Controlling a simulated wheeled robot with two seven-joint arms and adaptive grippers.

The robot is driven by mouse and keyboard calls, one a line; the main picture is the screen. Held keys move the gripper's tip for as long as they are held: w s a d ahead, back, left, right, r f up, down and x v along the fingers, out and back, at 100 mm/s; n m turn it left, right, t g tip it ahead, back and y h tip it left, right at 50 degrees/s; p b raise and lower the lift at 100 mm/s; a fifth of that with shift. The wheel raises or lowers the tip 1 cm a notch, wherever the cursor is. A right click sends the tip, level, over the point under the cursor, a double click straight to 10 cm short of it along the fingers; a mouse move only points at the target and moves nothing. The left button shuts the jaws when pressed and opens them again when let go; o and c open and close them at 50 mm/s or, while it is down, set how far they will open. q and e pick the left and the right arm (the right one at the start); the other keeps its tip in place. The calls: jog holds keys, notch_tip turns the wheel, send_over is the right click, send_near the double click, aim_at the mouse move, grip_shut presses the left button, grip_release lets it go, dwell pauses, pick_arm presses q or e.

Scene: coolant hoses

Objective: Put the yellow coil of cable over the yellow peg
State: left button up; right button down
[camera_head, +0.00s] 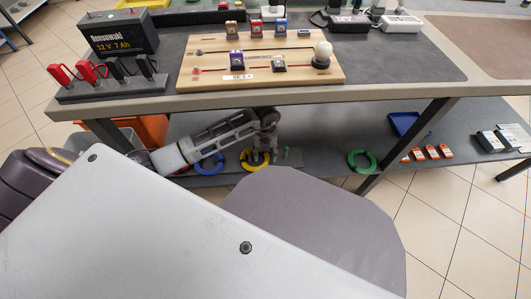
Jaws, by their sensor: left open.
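The yellow coil of cable (245,162) lies on the lower shelf under the bench, near the middle of the view. My left gripper (259,160) points down over the coil and is open. Its fingers cover part of the ring, and I cannot tell whether they touch it. The yellow peg cannot be made out; my arm and gripper hide part of the shelf here. My right gripper is not in view.
On the lower shelf (325,150), a blue coil (209,171) lies left of the yellow one and a green coil (351,164) right of it. The bench top edge (400,92) overhangs the arm. A table leg (412,139) stands right of the green coil.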

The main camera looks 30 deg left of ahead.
pick_arm(q)
jog(key=shift+r, duration=0.2)
notch_tip(320, 180, up, 7)
dwell(0.6)
jog(key=shift+d, duration=0.1)
dwell(0.9)
